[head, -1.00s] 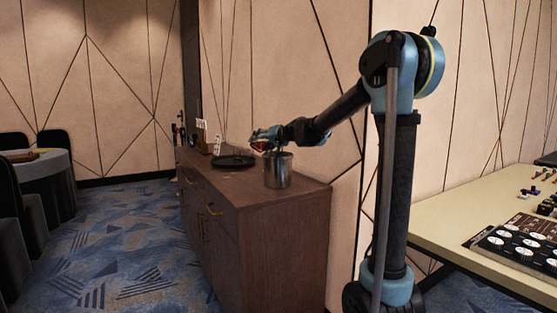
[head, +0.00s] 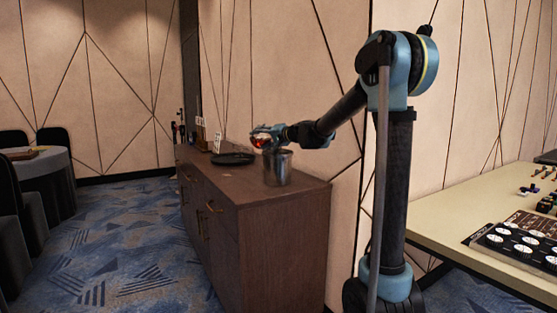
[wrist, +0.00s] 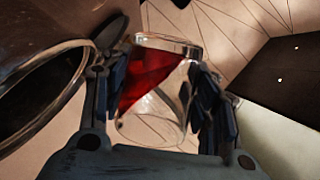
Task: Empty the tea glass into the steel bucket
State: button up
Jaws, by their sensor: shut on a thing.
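My gripper (head: 262,138) is shut on the tea glass (wrist: 155,90). In the wrist view the glass is clear, lies between the two fingers, and holds red liquid slanting along one side. In the head view the glass (head: 259,142) is a small red patch at the gripper's end and looks tilted. The steel bucket (head: 278,171) stands upright on the cabinet, and the gripper is above and by its rim. Its round rim (wrist: 70,100) also shows at the left of the wrist view, beside the glass. I cannot tell whether the glass mouth is over the bucket.
The brown cabinet (head: 285,225) has a dark round tray (head: 233,158) behind the bucket, with small items and a white card (head: 217,142) further back. A pale table (head: 480,225) with several small objects stands at the right. Carpet is open at the left.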

jog(key=shift+r, duration=0.1)
jog(key=shift+d+f+m+y+p, duration=0.1)
jog(key=shift+f+m+y+p, duration=0.2)
jog(key=shift+m+y+p, duration=0.45)
jog(key=shift+w+d+r+m+p, duration=0.4)
jog(key=shift+w+d+m+p, duration=0.15)
jog(key=shift+d+m+p, duration=0.25)
dwell(0.5)
jog(key=shift+w+f+m+y+p, duration=0.1)
jog(key=shift+f+m+y+p, duration=0.25)
jog(key=shift+m+p, duration=0.4)
jog(key=shift+d, duration=0.1)
jog(key=shift+w+d+r+m+t, duration=0.1)
jog(key=shift+r+m+t, duration=0.15)
jog(key=shift+m, duration=0.45)
jog(key=shift+y, duration=0.3)
